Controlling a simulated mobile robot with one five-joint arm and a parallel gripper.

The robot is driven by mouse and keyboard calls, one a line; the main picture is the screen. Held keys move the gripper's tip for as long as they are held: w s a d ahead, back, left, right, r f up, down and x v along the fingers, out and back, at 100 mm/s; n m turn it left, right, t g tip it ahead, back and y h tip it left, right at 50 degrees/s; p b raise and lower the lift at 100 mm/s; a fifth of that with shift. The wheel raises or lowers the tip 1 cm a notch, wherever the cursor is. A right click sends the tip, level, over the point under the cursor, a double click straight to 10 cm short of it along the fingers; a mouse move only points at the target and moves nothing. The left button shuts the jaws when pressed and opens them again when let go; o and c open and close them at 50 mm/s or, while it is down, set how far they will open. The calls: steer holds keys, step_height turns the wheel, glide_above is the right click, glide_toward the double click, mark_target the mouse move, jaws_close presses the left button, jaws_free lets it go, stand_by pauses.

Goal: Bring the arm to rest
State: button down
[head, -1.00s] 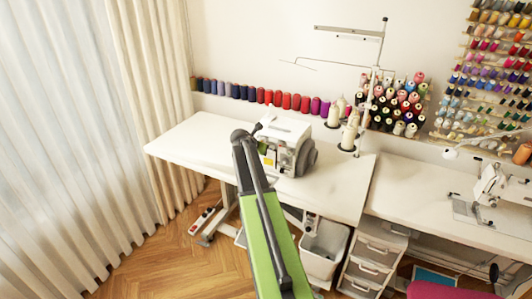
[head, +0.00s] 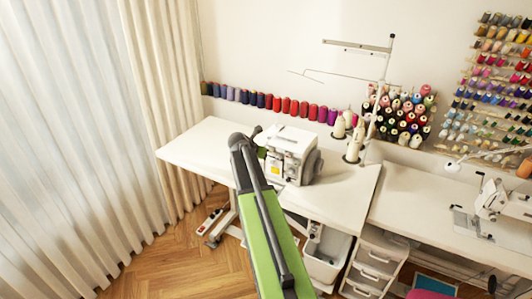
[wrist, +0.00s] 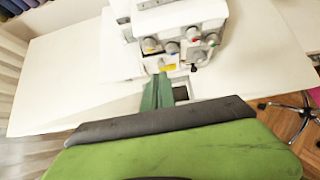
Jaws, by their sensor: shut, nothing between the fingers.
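My green and grey arm rises from the bottom of the head view. My gripper shows in the wrist view (wrist: 160,92) as narrow green fingers, shut and empty, in front of the white overlock machine (wrist: 180,30). In the head view the arm's grey upper end is beside the left of that machine (head: 292,155), and the fingers are mostly hidden behind the arm. I cannot tell whether the fingers touch the table.
The white table (head: 200,150) has clear room to the left. A thread stand (head: 385,90) rises behind the machine. A white bin (head: 326,252) and a drawer unit (head: 376,265) stand below. A second sewing machine (head: 492,200) is at right. Curtains (head: 90,130) hang at left.

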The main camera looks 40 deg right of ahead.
steer(key=w+a+f+n+t+y, duration=0.1)
steer(key=w+a, duration=0.1)
steer(key=a, duration=0.7)
steer(key=w+a+n+t+y, duration=0.1)
steer(key=w+a, duration=0.1)
steer(key=a, duration=0.7)
steer(key=s+a+f+m+g+y, duration=0.1)
steer(key=s+a+f+m, duration=0.1)
steer(key=a, duration=0.5)
steer(key=s+a+f+m+y, duration=0.1)
steer(key=s+a+m, duration=0.2)
steer(key=a, duration=0.4)
steer(key=s+a+f+m+g+y, duration=0.1)
steer(key=s+a+m+g+y, duration=0.1)
steer(key=s+a+m, duration=0.4)
steer(key=s+a+f+m+g+y, duration=0.2)
steer(key=s+a+m, duration=0.5)
steer(key=m, duration=0.6)
steer(key=shift+s+a+f+g, duration=0.25)
steer(key=shift+s+g, duration=0.05)
steer(key=shift+s, duration=0.75)
